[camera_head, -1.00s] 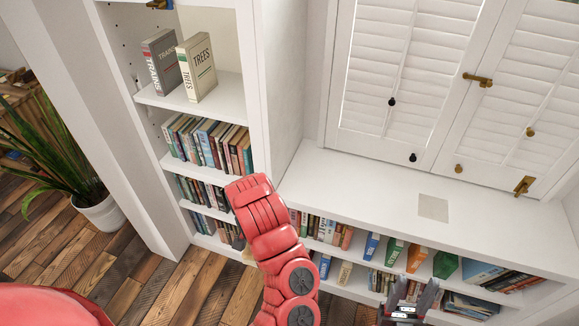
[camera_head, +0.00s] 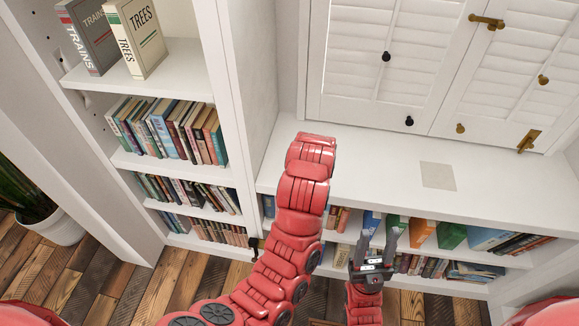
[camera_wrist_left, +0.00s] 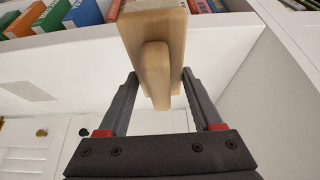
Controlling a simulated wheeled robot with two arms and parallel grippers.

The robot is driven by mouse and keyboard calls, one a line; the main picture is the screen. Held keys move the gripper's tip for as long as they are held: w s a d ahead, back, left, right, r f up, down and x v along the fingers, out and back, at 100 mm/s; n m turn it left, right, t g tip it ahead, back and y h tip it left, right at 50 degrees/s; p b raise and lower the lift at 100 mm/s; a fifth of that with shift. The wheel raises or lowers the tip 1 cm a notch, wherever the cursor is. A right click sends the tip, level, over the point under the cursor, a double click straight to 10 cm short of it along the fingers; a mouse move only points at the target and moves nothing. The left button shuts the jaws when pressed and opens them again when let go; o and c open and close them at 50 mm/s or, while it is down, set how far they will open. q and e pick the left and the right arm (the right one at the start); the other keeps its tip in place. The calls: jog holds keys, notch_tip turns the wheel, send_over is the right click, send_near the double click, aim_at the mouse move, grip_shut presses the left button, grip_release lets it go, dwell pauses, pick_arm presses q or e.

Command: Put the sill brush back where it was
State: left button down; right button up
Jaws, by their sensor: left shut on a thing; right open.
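The sill brush (camera_wrist_left: 152,28), a pale wooden block with a rounded wooden handle part, is between the fingers of my left gripper (camera_wrist_left: 158,76) in the left wrist view. The gripper is shut on it. Bristles are not visible. In the head view my left arm reaches up in front of the white sill (camera_head: 375,163), and neither its gripper nor the brush can be made out clearly there. A greyish square patch (camera_head: 438,176) lies bare on the sill. My right gripper (camera_head: 377,240) is open and empty, in front of the low bookshelf below the sill.
White shutters (camera_head: 390,70) with dark and brass knobs stand behind the sill. At left, a tall bookcase (camera_head: 243,100) holds rows of books, with "Trains" and "Trees" volumes (camera_head: 137,38) on an upper shelf. A potted plant (camera_head: 55,228) stands at lower left. The sill top looks clear.

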pick_arm(q)
jog(key=shift+d+f, duration=0.1)
jog(key=shift+d, duration=0.25)
jog(key=shift+w, duration=0.25)
jog(key=w+a, duration=0.2)
jog(key=w, duration=0.2)
jog(key=w+a+f, duration=0.1)
jog(key=w+a, duration=0.1)
jog(key=w, duration=0.3)
jog(key=w+a+p, duration=0.1)
jog(key=w+a, duration=0.2)
jog(key=w, duration=0.1)
jog(key=shift+w+f, duration=0.15)
jog(key=shift+w, duration=0.15)
notch_tip(320, 180, down, 3)
jog(key=shift+f+p, duration=0.15)
jog(key=shift+p, duration=0.35)
jog(key=shift+f, duration=0.15)
jog(key=shift+f, duration=0.1)
jog(key=shift+c, duration=0.2)
grip_release()
jog(key=shift+f, duration=0.1)
